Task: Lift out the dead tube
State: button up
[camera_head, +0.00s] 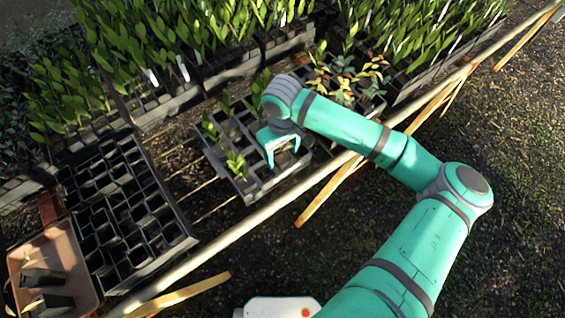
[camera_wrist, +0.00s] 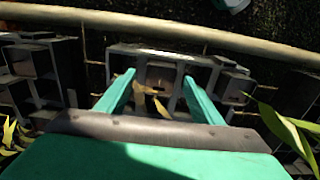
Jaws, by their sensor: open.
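My gripper (camera_head: 284,158) is open and points down over the front part of a black tube tray (camera_head: 252,196) behind the pale rail. In the wrist view the two fingers of my gripper (camera_wrist: 158,78) stand apart on either side of a tube with a withered brown plant (camera_wrist: 152,97). The fingers do not visibly press on it, and I cannot tell how deep they reach. In the head view my gripper hides this tube. A few green seedlings (camera_head: 237,165) stand in other cells of the same tray.
A pale rail (camera_head: 240,229) runs along the front. An empty-celled black tray (camera_head: 150,246) is at left, beside a brown tub (camera_head: 75,253) holding dark tubes. Dense green plants (camera_head: 190,30) fill the back; yellow-brown plants (camera_head: 345,82) stand right of my gripper. Green leaves (camera_wrist: 285,130) edge the wrist view.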

jog(key=shift+s, duration=0.1)
grip_shut()
jog(key=shift+r, duration=0.1)
